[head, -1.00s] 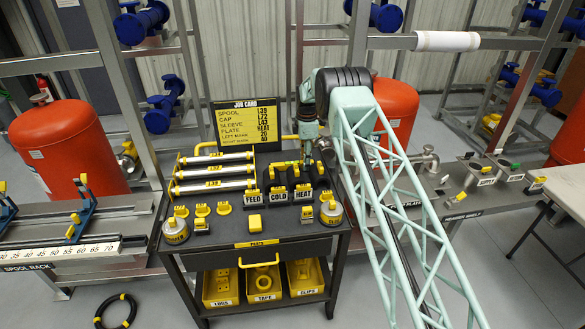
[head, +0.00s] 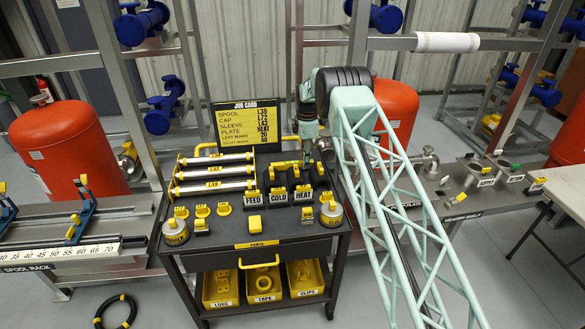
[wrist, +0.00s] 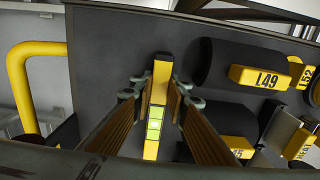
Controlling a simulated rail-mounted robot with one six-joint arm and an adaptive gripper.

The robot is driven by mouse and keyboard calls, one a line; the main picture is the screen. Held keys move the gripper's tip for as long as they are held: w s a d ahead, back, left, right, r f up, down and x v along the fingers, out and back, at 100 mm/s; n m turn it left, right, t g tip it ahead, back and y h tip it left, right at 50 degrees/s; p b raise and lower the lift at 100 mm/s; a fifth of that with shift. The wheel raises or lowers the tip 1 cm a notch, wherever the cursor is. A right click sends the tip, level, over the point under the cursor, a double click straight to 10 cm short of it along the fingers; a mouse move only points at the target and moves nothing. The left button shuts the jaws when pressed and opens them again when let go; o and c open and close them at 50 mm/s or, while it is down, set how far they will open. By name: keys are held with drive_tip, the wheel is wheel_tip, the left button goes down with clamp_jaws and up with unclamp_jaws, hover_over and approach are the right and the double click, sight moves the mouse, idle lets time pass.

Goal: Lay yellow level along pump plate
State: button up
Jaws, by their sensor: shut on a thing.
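The yellow level (wrist: 161,80) is a slim yellow bar with a green vial. In the wrist view it lies between my gripper's fingers, which are shut on it. The pump plate is not clearly visible; a partly covered label ending in "PLATE" (head: 408,206) shows on the skid to the right, behind my arm.
The cart top (head: 240,228) holds white spools (head: 212,172), black sleeves, yellow caps and FEED, COLD and HEAT plates (head: 278,197). The job card (head: 246,123) stands at its back. In the wrist view a black part marked L49 (wrist: 265,78) is close right of the gripper.

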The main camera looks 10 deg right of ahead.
drive_tip(key=shift+r+p, duration=0.7)
drive_tip(key=shift+r, duration=2.5)
drive_tip(key=shift+a, duration=0.1)
